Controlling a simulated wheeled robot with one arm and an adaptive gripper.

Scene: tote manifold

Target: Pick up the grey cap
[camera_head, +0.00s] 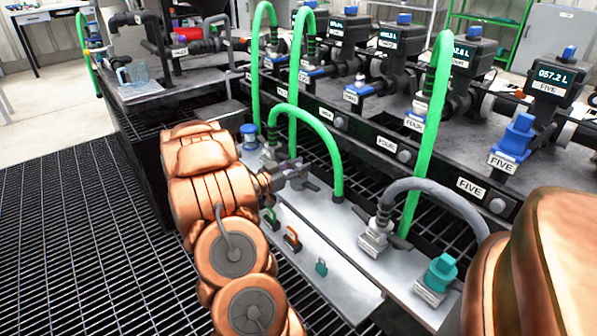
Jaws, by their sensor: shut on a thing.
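My copper-coloured arm reaches in from the bottom, and my gripper (292,172) is at the middle of the view, above the light metal tray (330,275). Its dark fingers are closed on a small grey piece, which looks like the grey cap (298,168). The fingers hide most of it, so its shape and exact seat in the jaws are unclear. I cannot tell whether it touches the surface below. No other loose grey cap shows clearly.
A green hose (320,135) arches just behind my gripper. A blue cap (248,133) stands to its left. A grey hose (430,187), its fitting (375,237) and a teal cap (440,270) are at right. An orange clip (291,238) and a teal clip (321,267) lie on the tray.

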